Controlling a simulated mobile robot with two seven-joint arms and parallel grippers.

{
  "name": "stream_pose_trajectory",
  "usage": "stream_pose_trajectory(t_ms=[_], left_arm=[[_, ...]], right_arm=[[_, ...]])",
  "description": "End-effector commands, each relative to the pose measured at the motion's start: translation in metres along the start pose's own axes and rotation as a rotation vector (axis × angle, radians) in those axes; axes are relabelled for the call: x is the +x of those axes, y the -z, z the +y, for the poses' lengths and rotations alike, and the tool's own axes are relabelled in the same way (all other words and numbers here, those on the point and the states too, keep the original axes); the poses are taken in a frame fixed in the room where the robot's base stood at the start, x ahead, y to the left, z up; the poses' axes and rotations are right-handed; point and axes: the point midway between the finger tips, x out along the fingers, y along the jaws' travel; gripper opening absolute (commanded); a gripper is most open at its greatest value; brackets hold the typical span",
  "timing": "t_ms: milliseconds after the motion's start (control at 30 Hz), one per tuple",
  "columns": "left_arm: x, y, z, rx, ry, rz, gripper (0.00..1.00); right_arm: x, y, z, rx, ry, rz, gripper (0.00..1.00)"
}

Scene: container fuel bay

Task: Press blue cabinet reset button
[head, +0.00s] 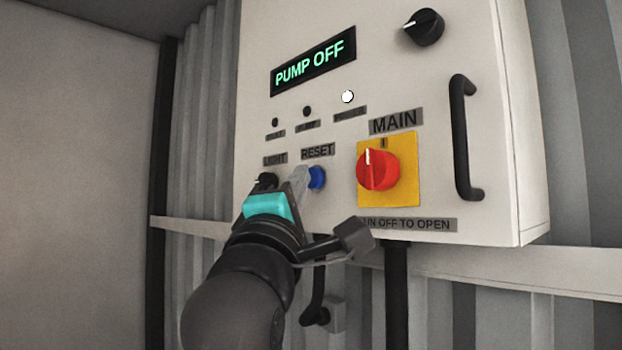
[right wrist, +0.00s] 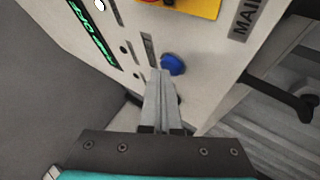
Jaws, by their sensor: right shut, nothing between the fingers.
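The blue reset button (head: 317,178) sits on the white cabinet (head: 220,20) front under the RESET label (head: 318,151). In the right wrist view the blue button (right wrist: 173,64) shows just beyond the fingertips, slightly to their right. My right gripper (head: 301,172) is shut and empty, its fingers together. Its tips are close to the button's left side in the head view; I cannot tell whether they touch it. In the right wrist view the shut fingers (right wrist: 160,75) point toward the cabinet face. My left gripper is not in view.
A red MAIN switch (head: 378,170) on a yellow plate is right of the button. A black LIGHT knob (head: 266,180) is left, partly hidden by my gripper. The display (head: 313,62) reads PUMP OFF, and one white lamp (head: 347,97) is bright. A black handle (head: 464,138) stands out at right.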

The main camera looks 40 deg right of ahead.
Motion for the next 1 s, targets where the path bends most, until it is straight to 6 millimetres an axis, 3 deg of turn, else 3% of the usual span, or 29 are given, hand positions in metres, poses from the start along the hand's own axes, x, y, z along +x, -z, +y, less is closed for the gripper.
stream_pose_trajectory(t_ms=[567,1000], left_arm=[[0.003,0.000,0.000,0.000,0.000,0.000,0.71],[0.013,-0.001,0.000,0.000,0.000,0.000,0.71]], right_arm=[[-0.010,0.007,0.007,0.001,0.000,0.002,0.00],[-0.039,0.029,0.027,0.001,0.001,0.003,0.00]])
